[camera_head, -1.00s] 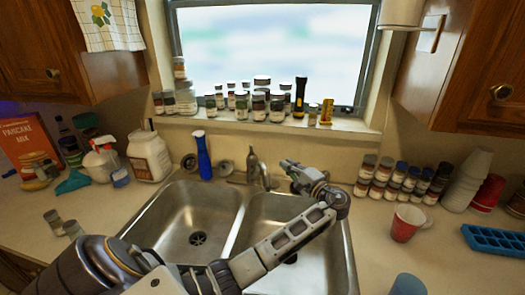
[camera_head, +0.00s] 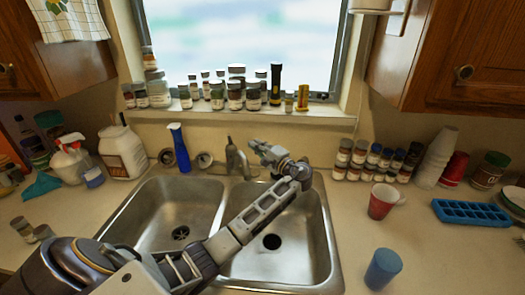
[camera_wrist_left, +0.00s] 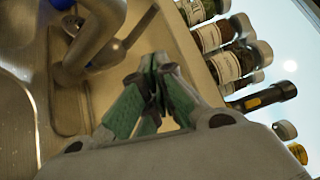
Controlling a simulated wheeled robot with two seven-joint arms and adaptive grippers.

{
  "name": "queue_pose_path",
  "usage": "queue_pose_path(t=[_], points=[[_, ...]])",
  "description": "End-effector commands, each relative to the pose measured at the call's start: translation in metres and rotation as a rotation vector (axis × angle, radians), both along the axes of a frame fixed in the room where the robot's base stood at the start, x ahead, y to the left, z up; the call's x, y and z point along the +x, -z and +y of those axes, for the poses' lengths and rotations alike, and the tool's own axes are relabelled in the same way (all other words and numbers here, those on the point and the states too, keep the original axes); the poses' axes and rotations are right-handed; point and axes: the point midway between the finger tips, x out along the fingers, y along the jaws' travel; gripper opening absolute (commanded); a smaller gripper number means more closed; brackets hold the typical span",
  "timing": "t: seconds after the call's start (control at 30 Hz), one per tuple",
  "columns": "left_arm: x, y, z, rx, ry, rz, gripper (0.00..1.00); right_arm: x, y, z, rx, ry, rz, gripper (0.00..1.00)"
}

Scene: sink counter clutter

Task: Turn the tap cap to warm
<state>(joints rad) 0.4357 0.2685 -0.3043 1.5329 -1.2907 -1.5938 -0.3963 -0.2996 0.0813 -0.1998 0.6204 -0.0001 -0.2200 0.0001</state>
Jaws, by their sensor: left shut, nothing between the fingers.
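The metal tap (camera_head: 236,160) stands at the back of the double sink, near the middle divider. My left gripper (camera_head: 257,147) is just right of the tap, at about the height of its top, with a small gap showing between them. In the left wrist view the gripper's green-padded fingertips (camera_wrist_left: 158,62) are closed together with nothing between them. The tap (camera_wrist_left: 92,40) shows there to the upper left of the fingers, apart from them and cut off by the top edge. I cannot read the cap's setting. My right gripper is not in view.
The sink (camera_head: 165,215) lies under my left arm. Jars and a flashlight (camera_head: 275,84) line the sill behind the gripper. Spice jars (camera_head: 375,160), a red cup (camera_head: 382,200) and a blue cup (camera_head: 383,269) stand right.

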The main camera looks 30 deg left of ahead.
Motion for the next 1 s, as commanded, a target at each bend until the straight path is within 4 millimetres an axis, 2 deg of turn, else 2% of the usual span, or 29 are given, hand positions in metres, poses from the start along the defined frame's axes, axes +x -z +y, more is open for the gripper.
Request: queue_pose_path(t=[0.3, 0.5, 0.7, 1.0], points=[[0.010, -0.004, 0.042, 0.001, -0.002, 0.000, 0.00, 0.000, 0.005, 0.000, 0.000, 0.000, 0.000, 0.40], [-0.003, -0.009, 0.060, 0.001, -0.001, 0.001, 0.00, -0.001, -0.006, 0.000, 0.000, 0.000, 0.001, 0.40], [-0.010, -0.010, 0.071, 0.001, 0.000, 0.000, 0.00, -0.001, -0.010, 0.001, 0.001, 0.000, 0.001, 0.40], [-0.011, -0.009, 0.073, 0.000, 0.000, -0.001, 0.00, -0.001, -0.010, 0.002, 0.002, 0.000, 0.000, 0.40]])
